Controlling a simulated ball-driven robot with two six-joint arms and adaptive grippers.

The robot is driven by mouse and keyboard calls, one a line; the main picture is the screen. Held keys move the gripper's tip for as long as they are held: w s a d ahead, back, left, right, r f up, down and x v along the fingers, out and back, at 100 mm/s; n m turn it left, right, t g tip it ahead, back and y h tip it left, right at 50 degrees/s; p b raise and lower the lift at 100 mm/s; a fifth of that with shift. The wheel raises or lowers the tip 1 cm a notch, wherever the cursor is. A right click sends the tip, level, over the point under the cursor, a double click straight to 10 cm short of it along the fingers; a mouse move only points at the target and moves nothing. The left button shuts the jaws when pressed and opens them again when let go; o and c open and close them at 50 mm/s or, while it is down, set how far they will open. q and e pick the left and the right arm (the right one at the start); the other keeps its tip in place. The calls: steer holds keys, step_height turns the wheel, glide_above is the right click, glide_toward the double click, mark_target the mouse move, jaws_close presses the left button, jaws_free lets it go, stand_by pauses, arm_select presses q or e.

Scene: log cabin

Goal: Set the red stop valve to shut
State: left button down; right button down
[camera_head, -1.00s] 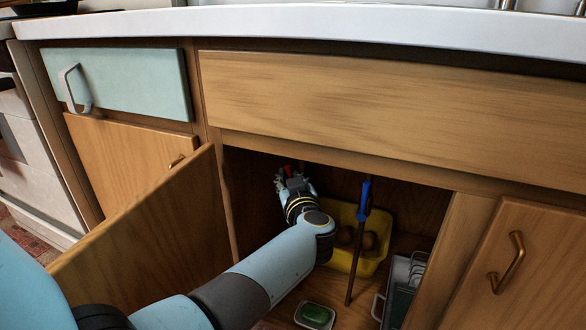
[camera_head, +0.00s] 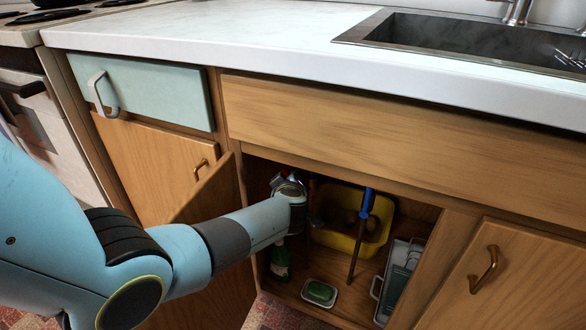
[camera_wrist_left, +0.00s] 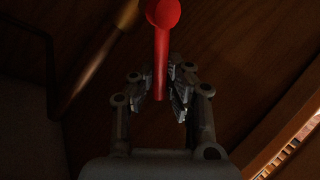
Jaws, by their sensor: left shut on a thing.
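The red stop valve (camera_wrist_left: 164,50) shows in the left wrist view as a round red hub with a straight lever pointing down the picture. My left gripper (camera_wrist_left: 159,88) is shut on the lower part of this red lever, with a finger on each side. In the head view my left arm reaches from the left into the open cabinet under the sink. There my left gripper (camera_head: 288,184) is at the cabinet's upper left, partly hidden by its own wrist, and I cannot make out the valve clearly. My right gripper is not in view.
The open cabinet door (camera_head: 208,190) stands beside my arm. Inside are a yellow tub (camera_head: 342,244), a blue-handled stick (camera_head: 361,230), a green bottle (camera_head: 280,262), a green sponge in a dish (camera_head: 319,292) and a wire rack (camera_head: 398,275). A brown rod (camera_wrist_left: 97,58) runs left of the valve.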

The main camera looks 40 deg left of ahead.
arm_select(q)
steer(key=shift+s+a+f+n+h+p, duration=0.1)
steer(key=shift+a+f+n+h+p, duration=0.3)
steer(key=shift+n+h, duration=0.3)
steer(key=shift+s+a+f+n+h+p, duration=0.15)
steer(key=shift+f+n+h+p, duration=0.2)
steer(key=shift+f+n+h, duration=0.3)
steer(key=shift+s+a+f+n+h+p, duration=0.1)
steer(key=shift+a+f+n+h+p, duration=0.25)
steer(key=shift+f+n+h, duration=0.3)
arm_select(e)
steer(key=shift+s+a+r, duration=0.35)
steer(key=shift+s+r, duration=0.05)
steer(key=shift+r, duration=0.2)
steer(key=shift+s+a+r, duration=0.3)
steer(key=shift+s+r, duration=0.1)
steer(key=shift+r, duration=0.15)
arm_select(q)
steer(key=shift+r, duration=0.1)
steer(key=c, duration=1.3)
jaws_free()
steer(key=shift+w+r, duration=0.1)
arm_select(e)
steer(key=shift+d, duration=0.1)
